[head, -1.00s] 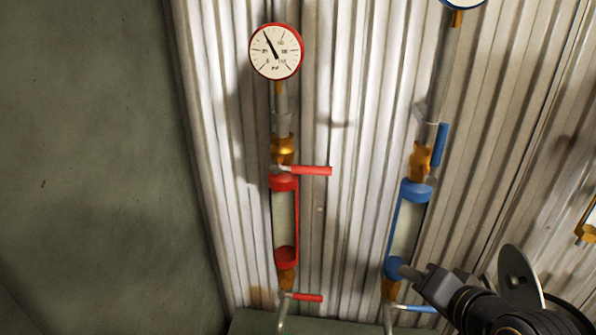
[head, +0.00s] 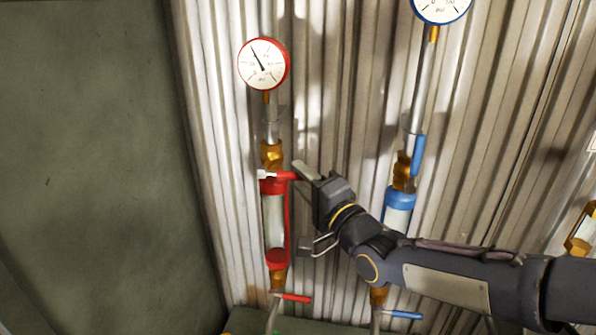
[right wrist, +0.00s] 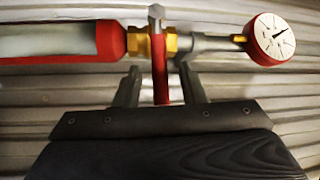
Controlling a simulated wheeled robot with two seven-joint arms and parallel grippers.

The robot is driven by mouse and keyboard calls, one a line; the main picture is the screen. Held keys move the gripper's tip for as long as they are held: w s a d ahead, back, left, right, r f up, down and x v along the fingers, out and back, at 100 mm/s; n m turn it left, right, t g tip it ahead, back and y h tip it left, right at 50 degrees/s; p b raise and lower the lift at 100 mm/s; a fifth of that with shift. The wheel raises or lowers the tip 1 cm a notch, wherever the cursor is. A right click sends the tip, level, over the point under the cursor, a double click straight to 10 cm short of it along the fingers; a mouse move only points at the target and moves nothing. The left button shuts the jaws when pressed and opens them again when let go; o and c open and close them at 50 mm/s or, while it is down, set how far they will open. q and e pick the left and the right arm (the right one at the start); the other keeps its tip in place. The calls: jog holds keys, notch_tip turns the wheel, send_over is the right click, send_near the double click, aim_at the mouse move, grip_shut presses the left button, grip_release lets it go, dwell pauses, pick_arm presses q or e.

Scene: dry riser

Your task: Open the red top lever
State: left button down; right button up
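The red top lever (head: 284,176) sits just above the red-capped clear cylinder (head: 274,222) and points right, across the vertical pipe. My right gripper (head: 306,174) is at the lever's free end, coming from the right, and hides part of it. In the right wrist view the red lever (right wrist: 160,72) lies between the two spread fingers of my right gripper (right wrist: 160,88). A gap shows on each side of the lever, so the gripper is open around it and not clamped. My left gripper is not in view.
A red-rimmed gauge (head: 264,64) is above on the same pipe. A lower red lever (head: 292,297) is below. To the right is a blue line with a blue top lever (head: 418,156) and a lower blue lever (head: 402,315). Corrugated metal (head: 340,80) stands behind.

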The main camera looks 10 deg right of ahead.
jog(key=shift+x, duration=0.9)
grip_shut()
